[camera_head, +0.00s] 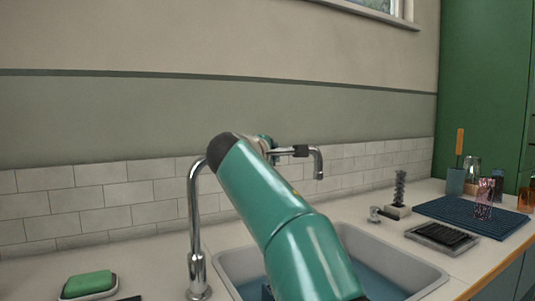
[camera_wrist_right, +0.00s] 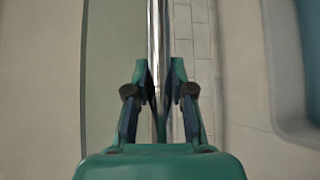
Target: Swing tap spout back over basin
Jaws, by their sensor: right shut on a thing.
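The chrome tap (camera_head: 196,225) stands upright on the counter left of the basin. Its spout (camera_head: 318,160) runs right behind my arm, with a dark sleeve near its down-turned end. The spout end shows against the tiled wall, above and behind the basin (camera_head: 405,254) in the picture; the depth between them is hard to judge. My right gripper (camera_wrist_right: 159,88) is shut on the spout, its fingers on both sides of the chrome tube (camera_wrist_right: 154,35). In the head view my teal arm mostly hides this gripper and covers part of the basin. My left gripper is not in view.
Right of the basin are a small chrome fitting (camera_head: 376,214), a dark brush-like item (camera_head: 399,190), a black-topped tray (camera_head: 441,237) and a blue mat (camera_head: 460,213) with a glass. A green sponge (camera_head: 89,283) lies at left. The tiled wall (camera_head: 125,195) is close behind.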

